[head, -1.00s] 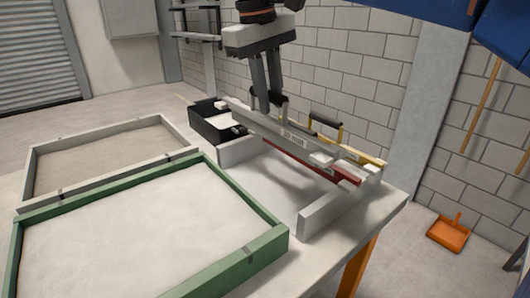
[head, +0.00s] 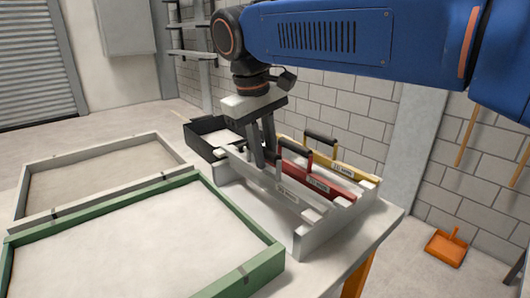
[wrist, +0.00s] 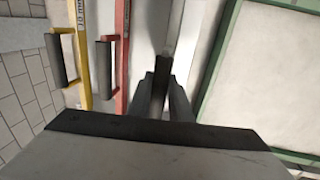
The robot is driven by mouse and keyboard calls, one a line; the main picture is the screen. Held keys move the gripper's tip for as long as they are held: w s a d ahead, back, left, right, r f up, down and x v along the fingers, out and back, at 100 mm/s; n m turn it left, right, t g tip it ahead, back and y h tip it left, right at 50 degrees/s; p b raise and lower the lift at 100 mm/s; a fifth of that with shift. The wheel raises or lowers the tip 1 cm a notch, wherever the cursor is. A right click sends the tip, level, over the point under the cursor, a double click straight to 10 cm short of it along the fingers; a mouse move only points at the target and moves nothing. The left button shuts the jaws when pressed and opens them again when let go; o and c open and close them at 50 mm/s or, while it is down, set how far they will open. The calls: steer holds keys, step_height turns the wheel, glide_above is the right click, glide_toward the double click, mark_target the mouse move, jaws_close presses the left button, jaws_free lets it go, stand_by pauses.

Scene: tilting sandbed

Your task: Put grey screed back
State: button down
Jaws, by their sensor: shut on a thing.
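The grey screed (head: 289,195) is a long pale board with a printed label, lying lengthwise along the front of the rack (head: 311,238). My gripper (head: 266,163) is shut on its handle from above. In the wrist view my gripper (wrist: 162,92) closes on the dark handle, with the fingers hiding most of it. The grey screed is level, at or just above the rack's end supports; I cannot tell whether it rests in its slot. The red screed (head: 316,183) and the yellow screed (head: 345,169) stand behind it in the rack.
A green-framed sandbed (head: 262,268) lies to the left of the rack, with a grey-framed bed (head: 26,217) behind it. A black bin (head: 200,128) stands at the rack's far end. A block wall (head: 345,112) is close behind.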

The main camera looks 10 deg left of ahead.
steer(key=shift+f, duration=0.6)
steer(key=c, duration=1.6)
jaws_free()
steer(key=shift+r, duration=0.15)
steer(key=r, duration=0.4)
steer(key=s+a+r, duration=0.1)
steer(key=r, duration=0.7)
steer(key=shift+s+a+r, duration=0.25)
steer(key=shift+s+r, duration=0.1)
